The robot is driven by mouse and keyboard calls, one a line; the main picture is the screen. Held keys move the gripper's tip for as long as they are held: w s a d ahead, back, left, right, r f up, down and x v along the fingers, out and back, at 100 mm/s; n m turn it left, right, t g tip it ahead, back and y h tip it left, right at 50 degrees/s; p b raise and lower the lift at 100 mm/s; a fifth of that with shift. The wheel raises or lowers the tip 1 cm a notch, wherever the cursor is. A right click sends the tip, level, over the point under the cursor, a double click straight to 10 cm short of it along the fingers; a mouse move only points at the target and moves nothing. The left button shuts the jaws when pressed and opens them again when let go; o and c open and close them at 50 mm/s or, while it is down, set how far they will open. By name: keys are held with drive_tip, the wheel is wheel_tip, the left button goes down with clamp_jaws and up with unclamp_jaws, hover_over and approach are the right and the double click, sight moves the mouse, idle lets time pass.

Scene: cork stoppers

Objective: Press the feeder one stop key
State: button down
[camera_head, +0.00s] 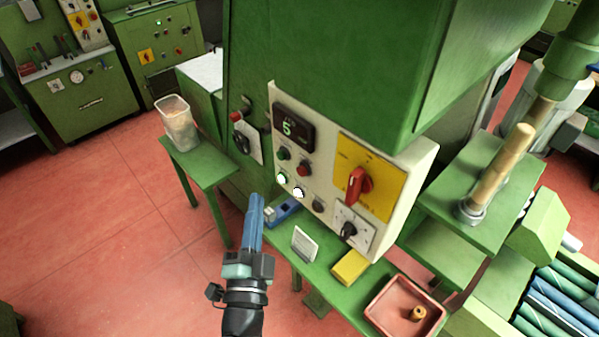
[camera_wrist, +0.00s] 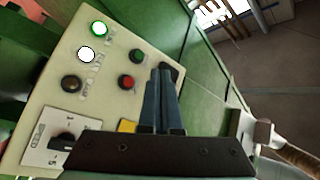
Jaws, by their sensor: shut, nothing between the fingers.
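A cream control panel (camera_head: 330,150) on the green machine carries several round keys. A red key (camera_head: 303,169) sits right of a dark green key (camera_head: 284,154). Below them are two lit white keys, one (camera_head: 281,179) ringed green and one (camera_head: 298,192) plain, and a black key (camera_head: 318,205). The red key (camera_wrist: 125,82) and green key (camera_wrist: 135,55) also show in the wrist view. Labels are too small to read, so I cannot tell which is feeder one stop. My gripper (camera_head: 256,198) is shut and empty, lower left of the keys, apparently short of the panel.
The panel also has a display (camera_head: 293,128) reading 5, a red rotary switch (camera_head: 358,185) on a yellow plate and a black knob (camera_head: 348,230). Below, a green shelf (camera_head: 325,280) holds a card, a yellow block and a red tray (camera_head: 403,308). Open floor lies left.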

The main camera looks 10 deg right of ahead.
drive_tip(key=w+d+b, duration=0.3)
drive_tip(key=w+d, duration=0.1)
drive_tip(key=d, duration=0.2)
drive_tip(key=shift+w, duration=0.2)
drive_tip(key=shift+d, duration=0.1)
idle(1.9)
drive_tip(key=shift+w+d, duration=0.25)
drive_tip(key=shift+w+d+b, duration=0.25)
drive_tip(key=shift+d+b, duration=0.15)
idle(0.7)
idle(0.4)
drive_tip(key=shift+s+a+p, duration=0.55)
drive_tip(key=shift+a+p, duration=0.05)
drive_tip(key=shift+a, duration=0.15)
drive_tip(key=shift+s+a+p, duration=0.75)
drive_tip(key=shift+a, duration=0.3)
drive_tip(key=shift+s+a+p, duration=0.7)
drive_tip(key=shift+a, duration=0.3)
